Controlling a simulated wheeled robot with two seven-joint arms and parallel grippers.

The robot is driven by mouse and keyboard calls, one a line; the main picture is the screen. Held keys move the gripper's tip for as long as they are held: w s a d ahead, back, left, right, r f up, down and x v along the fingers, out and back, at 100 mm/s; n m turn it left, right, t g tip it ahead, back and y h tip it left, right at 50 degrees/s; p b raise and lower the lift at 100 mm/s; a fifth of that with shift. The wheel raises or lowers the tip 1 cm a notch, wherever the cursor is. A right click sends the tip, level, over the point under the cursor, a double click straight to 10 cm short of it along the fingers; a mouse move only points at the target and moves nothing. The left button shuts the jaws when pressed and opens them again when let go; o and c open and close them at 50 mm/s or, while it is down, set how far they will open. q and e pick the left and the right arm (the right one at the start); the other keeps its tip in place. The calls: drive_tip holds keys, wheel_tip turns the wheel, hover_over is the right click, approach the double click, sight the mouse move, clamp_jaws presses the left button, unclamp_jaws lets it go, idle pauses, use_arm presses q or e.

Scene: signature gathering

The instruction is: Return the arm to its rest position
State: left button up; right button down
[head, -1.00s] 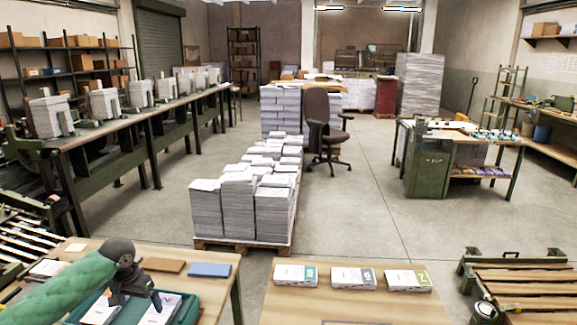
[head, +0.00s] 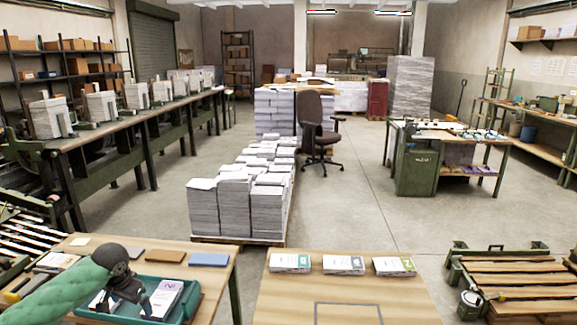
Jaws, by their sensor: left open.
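My green left arm comes in from the lower left. Its dark left gripper (head: 125,298) is open over the teal tray (head: 192,305) on the left table. A booklet stack with a white and purple cover (head: 168,292) lies in the tray, just right of the fingers. Another pale stack in the tray is partly hidden behind the gripper. I see nothing held between the fingers. Whether a fingertip touches a stack is hard to tell. My right gripper is not in view.
A brown block (head: 165,257) and a blue block (head: 209,260) lie behind the tray. On the right table (head: 280,300) stand three booklet stacks: left (head: 290,262), middle (head: 343,264) and right (head: 394,266). A gap separates the tables. A loaded pallet (head: 238,208) stands behind.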

use_arm(q)
drive_tip(key=w+d+r+m+t+y, duration=0.2)
drive_tip(key=w+d+r+t, duration=0.2)
drive_tip(key=r, duration=0.1)
drive_tip(key=s+d+f+t+h, duration=0.1)
drive_tip(key=s+d+f, duration=0.6)
drive_tip(key=d+f, duration=0.35)
drive_tip(key=s+d+f+n+g+h, duration=0.1)
drive_tip(key=s+d+f+g, duration=0.1)
drive_tip(key=s+d+f, duration=0.3)
drive_tip(key=s+d+f+n+g+h, duration=0.1)
drive_tip(key=s+d+f, duration=0.4)
drive_tip(key=s+f, duration=0.6)
drive_tip(key=s+d+f+n+g, duration=0.1)
drive_tip(key=s+d+f+g, duration=0.2)
drive_tip(key=s, duration=1.8)
wheel_tip(320, 180, down, 5)
drive_tip(key=shift+s+d+r+h, duration=0.15)
drive_tip(key=shift+d+h, duration=0.25)
drive_tip(key=shift+d, duration=0.75)
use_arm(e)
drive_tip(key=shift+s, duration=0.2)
